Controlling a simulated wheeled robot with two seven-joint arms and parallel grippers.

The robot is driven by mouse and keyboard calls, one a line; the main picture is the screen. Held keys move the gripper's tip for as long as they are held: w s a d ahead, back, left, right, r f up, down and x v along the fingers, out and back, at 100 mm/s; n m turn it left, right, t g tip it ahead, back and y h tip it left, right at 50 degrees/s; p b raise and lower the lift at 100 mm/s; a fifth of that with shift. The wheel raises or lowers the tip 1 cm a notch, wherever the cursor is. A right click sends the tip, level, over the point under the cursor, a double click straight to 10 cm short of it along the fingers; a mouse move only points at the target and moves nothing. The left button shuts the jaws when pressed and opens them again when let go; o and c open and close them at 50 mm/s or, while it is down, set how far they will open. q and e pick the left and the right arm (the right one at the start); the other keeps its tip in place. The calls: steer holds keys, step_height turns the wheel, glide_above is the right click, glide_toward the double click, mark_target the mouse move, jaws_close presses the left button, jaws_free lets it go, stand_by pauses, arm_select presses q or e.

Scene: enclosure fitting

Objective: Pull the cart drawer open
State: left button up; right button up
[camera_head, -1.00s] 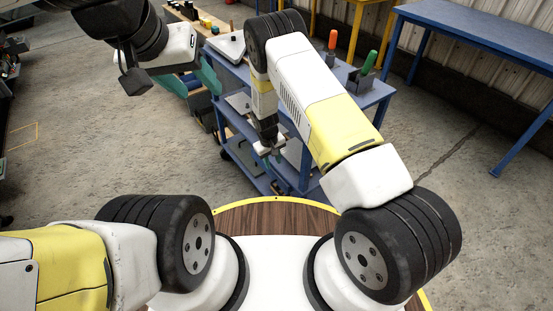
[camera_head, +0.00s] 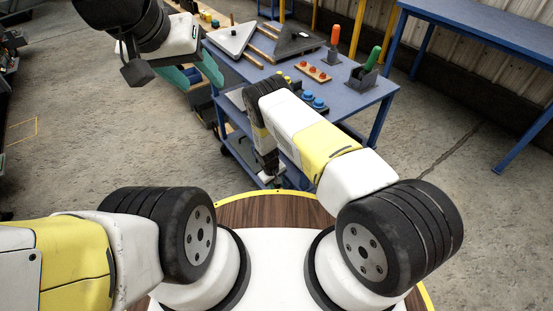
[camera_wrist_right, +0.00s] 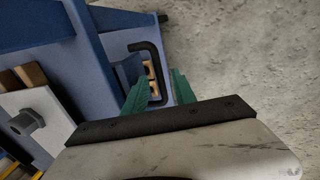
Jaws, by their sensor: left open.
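The blue cart (camera_head: 352,92) stands ahead in the head view, with my right arm reaching down in front of it. My right gripper (camera_head: 271,180) is low at the cart's near side, small and partly hidden in that view. In the right wrist view its two green fingers (camera_wrist_right: 157,84) are apart. A black bar handle (camera_wrist_right: 156,58) on a blue face shows at and between the fingers; contact cannot be told. The drawer's opening is not clear. My left gripper (camera_head: 197,74) is open and empty in the head view, at the upper left, away from the handle.
The cart top holds grey and white plates (camera_head: 232,40), a red-button block (camera_head: 313,72), and orange- and green-handled tools (camera_head: 372,60). A blue table (camera_head: 480,32) stands at right. A grey block with a hexagonal fitting (camera_wrist_right: 28,122) is left of the fingers. Open floor lies left.

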steer(key=shift+c, duration=0.2)
jaws_close()
stand_by(1.3)
